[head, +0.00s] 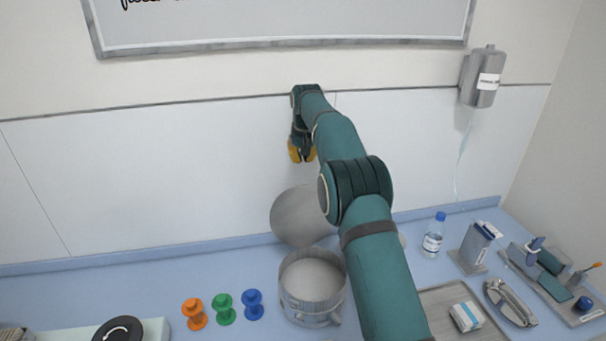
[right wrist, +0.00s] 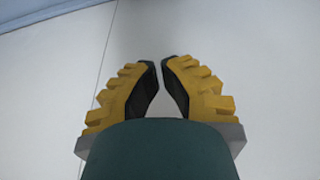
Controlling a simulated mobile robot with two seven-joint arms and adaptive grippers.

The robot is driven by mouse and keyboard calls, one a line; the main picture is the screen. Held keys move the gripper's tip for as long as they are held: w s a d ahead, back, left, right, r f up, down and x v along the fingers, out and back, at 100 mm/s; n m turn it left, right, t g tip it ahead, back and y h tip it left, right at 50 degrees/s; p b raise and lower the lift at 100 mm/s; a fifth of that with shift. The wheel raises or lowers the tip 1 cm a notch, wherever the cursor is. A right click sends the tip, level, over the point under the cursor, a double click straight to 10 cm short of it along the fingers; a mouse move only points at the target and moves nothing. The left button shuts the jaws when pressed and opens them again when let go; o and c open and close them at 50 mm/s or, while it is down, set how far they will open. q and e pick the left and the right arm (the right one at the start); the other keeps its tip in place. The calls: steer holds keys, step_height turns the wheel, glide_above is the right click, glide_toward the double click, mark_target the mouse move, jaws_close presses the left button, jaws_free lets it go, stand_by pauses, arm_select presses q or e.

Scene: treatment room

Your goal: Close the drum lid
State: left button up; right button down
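The drum (head: 312,300) is a round grey metal pot on the blue counter, with its mouth open and a small fitting low on its front right. Its round grey lid (head: 298,216) stands raised at the drum's back edge, its right side partly hidden by my right arm. My right gripper (head: 302,158), with yellow fingers, points down just above the lid's top edge, against the wall, apart from the lid. In the right wrist view its fingertips (right wrist: 161,62) nearly meet, with nothing between them. My left gripper is not in view.
Orange (head: 194,314), green (head: 224,309) and blue (head: 253,304) spools stand left of the drum. To the right are a metal tray (head: 440,302) with a small pack, a bottle (head: 433,236) and a kidney dish (head: 510,303). The wall closes off the back.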

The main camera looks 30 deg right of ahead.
mark_target(303, 185)
steer(key=x, duration=0.9)
steer(key=shift+f, duration=0.4)
steer(key=shift+s+a+r+b, duration=0.15)
steer(key=shift+s+a, duration=0.15)
steer(key=shift+s, duration=0.65)
steer(key=shift+s+a+f+b, duration=0.15)
steer(key=shift+s+a, duration=0.15)
steer(key=shift+s, duration=0.65)
